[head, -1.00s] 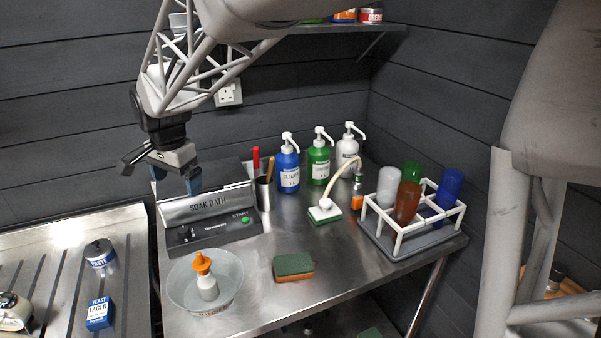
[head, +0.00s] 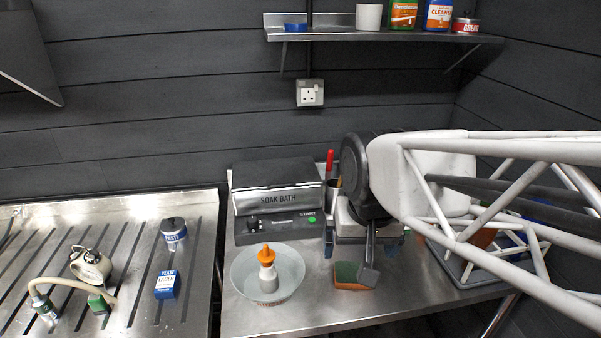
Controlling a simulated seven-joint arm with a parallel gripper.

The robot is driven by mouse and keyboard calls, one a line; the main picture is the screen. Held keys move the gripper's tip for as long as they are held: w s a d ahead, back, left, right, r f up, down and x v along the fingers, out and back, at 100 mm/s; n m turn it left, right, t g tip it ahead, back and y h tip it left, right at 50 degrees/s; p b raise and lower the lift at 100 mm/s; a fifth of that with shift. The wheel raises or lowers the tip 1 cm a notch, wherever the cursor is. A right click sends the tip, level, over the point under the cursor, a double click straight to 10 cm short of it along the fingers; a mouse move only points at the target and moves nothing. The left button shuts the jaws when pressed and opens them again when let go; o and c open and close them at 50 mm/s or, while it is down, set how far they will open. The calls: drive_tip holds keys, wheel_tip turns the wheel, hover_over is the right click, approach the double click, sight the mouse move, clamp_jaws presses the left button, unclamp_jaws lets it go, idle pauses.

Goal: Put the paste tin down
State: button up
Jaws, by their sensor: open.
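The paste tin (head: 173,231) is a small blue and white tin with a dark lid. It stands upright on the ribbed metal drainer (head: 197,268) at the left, behind the blue yeast box (head: 167,284). My gripper (head: 366,252) is over the right-hand steel bench, well to the right of the tin and apart from it. Its jaws are open, and I see nothing held in them. Part of the gripper is hidden behind my own wrist.
The soak bath (head: 278,203) and a bowl (head: 250,290) with an orange-topped bottle (head: 267,268) stand between tin and gripper. A sponge (head: 350,276) lies below the gripper. A shelf (head: 385,35) hangs above.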

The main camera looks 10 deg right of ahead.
drive_tip(key=shift+n, duration=0.7)
drive_tip(key=s, duration=0.1)
drive_tip(key=s+d+f, duration=0.1)
drive_tip(key=s, duration=0.3)
drive_tip(key=shift+d+f, duration=0.25)
drive_tip(key=shift+f, duration=0.15)
